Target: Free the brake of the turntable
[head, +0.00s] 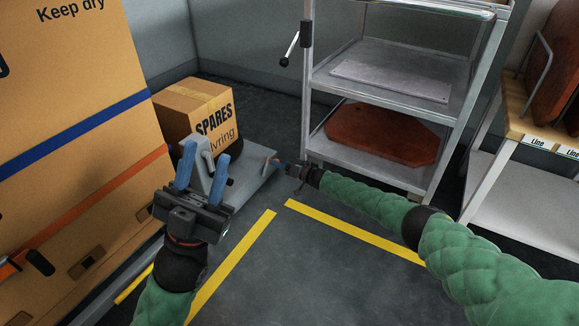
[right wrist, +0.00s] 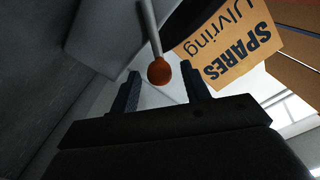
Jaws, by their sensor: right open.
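The brake lever shows in the right wrist view as a thin grey rod ending in an orange ball knob (right wrist: 159,73). My right gripper (right wrist: 161,69) is open, with one dark finger on each side of the knob and visible gaps between. In the head view my right gripper (head: 281,165) is small, beside the low grey base (head: 250,182) that I take for the turntable's. My left gripper (head: 203,168) is open, its blue fingers raised in front of a grey upright part (head: 203,150). I cannot tell whether it touches that part.
A metal shelf cart (head: 385,95) stands at the back, a wooden-topped bench (head: 540,125) at right. The floor between the yellow lines (head: 350,230) is clear.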

